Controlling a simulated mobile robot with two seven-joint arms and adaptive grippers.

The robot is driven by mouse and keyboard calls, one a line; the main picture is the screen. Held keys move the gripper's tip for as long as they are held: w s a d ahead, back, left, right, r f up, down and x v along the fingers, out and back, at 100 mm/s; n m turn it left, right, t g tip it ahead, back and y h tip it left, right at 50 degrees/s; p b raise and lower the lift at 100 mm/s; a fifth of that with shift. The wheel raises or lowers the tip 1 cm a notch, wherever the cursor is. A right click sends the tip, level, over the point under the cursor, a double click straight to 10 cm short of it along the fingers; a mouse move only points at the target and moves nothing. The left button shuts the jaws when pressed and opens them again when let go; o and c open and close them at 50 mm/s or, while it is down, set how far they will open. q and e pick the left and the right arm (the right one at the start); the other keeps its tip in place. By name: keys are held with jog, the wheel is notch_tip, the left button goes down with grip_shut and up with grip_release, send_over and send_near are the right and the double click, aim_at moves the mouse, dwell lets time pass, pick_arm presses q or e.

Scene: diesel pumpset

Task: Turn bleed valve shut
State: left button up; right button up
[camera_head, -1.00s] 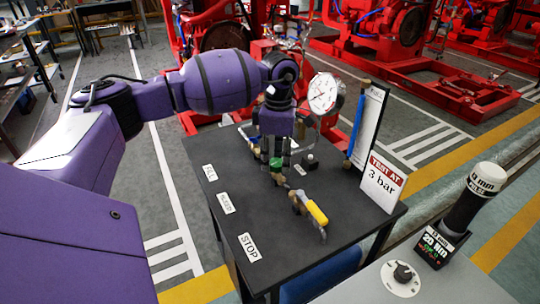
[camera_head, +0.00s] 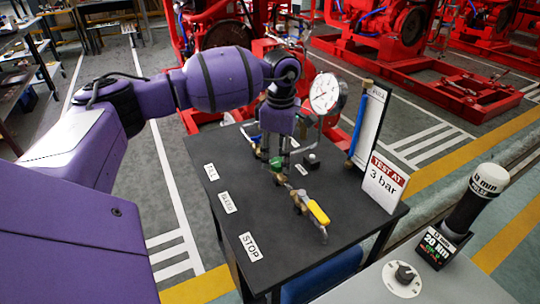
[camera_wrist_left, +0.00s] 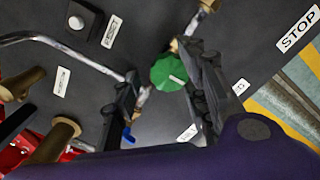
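The bleed valve's green round knob (camera_head: 276,163) sits on brass pipework on the dark bench. In the left wrist view the green knob (camera_wrist_left: 168,72) lies between the two fingers of my left gripper (camera_wrist_left: 164,92). The fingers are apart, with a clear gap to the left finger. The right finger is close beside the knob; I cannot tell whether it touches. In the head view my left gripper (camera_head: 272,150) points down just behind and above the knob. My right gripper is not in view.
A yellow-handled valve (camera_head: 318,212) stands in front of the green knob, near the STOP label (camera_head: 250,247). A pressure gauge (camera_head: 324,93), a blue-marked upright tube (camera_head: 360,125) and a "TEST AT 3 bar" card (camera_head: 383,183) stand behind and right.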

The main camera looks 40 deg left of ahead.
aim_at(279, 160)
pick_arm(q)
jog(key=shift+s, duration=0.1)
dwell(0.3)
notch_tip(279, 160, up, 12)
dwell(0.5)
jog(key=shift+r, duration=0.1)
dwell(0.3)
